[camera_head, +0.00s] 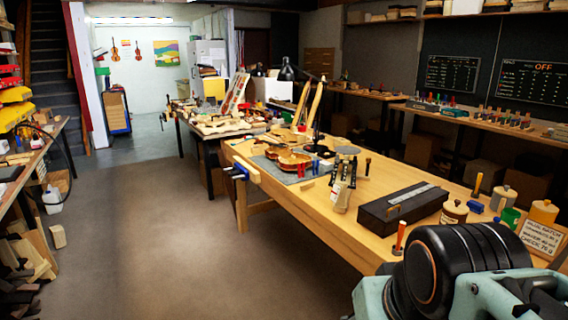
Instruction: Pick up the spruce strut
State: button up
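I cannot single out the spruce strut with certainty. A small pale wooden strip (308,185) lies on the long workbench (330,212), by the near edge of the grey mat (291,176); it is too small to tell whether it is the strut. A black and pale teal part of my own arm fills the lower right corner, in front of the near end of the bench. No gripper fingers show, and the arm hides some of the bench behind it.
A violin body (288,160) lies on the mat. A blue vise (241,172) juts from the bench's left side. The floor (160,240) to the left is open.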

aim_at(304, 186)
jog(key=i+j, duration=0.2)
jog(key=i, duration=0.3)
jog(key=i+j, duration=0.15)
jog(key=i, duration=0.35)
